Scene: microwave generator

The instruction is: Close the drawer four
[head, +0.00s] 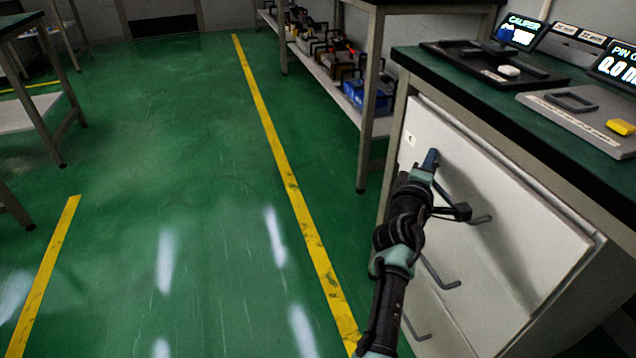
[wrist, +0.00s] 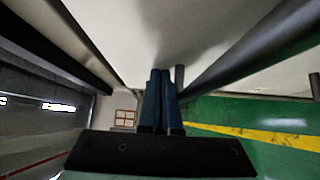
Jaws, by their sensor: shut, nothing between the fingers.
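The white drawer unit (head: 500,200) stands under the green-topped bench at the right in the head view. Its fronts carry several grey bar handles (head: 440,280). A small label with a dark mark (head: 411,140) is at the upper left of the top front; I cannot read it surely as a number. My gripper (head: 431,158) is shut and empty, its blue fingertips at the upper left of that front. In the wrist view the fingers (wrist: 158,100) are together, close to a white surface (wrist: 150,30); contact cannot be told. My arm hides part of the fronts.
The bench top (head: 480,85) holds a caliper display (head: 521,32) and gauge trays. Its leg (head: 396,130) stands just left of the drawers. A shelf with boxes (head: 370,95) is behind.

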